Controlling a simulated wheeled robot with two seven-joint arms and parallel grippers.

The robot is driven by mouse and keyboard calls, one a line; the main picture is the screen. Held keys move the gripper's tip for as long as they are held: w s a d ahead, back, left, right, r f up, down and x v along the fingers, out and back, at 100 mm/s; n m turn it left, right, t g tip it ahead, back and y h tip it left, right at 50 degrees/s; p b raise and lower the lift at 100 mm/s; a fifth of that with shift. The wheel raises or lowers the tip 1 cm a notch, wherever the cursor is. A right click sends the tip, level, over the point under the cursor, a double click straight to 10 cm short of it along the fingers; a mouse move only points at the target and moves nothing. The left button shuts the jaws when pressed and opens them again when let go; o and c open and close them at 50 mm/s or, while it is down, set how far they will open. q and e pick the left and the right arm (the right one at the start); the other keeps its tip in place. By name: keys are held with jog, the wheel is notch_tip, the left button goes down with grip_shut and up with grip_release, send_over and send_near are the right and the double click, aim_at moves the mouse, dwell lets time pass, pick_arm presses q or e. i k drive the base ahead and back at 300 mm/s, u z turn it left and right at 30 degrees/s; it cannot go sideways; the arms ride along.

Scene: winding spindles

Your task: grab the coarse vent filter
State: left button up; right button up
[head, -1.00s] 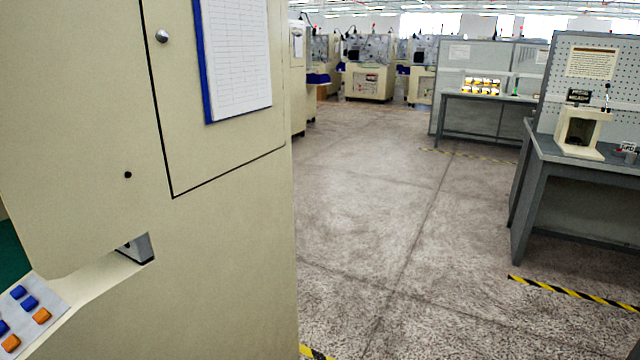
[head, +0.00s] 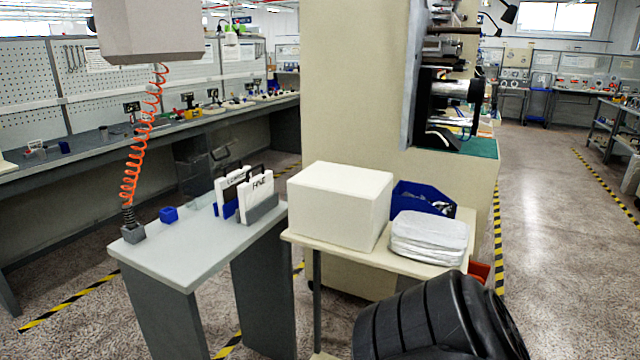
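Neither of my grippers shows in the head view.
A blue block (head: 169,214) and a coiled orange hose (head: 130,182) are on the grey table (head: 165,252). A white box (head: 335,205), wrapped stack (head: 428,238) and blue bin (head: 420,197) crowd the beige table beside it. A black ridged shape fills the bottom right.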

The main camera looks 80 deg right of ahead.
aim_at(226, 191)
jog(key=z, duration=1.9)
jog(key=i, duration=0.5)
jog(key=u, duration=2.25)
jog(key=i, duration=1.95)
jog(key=z, duration=2.75)
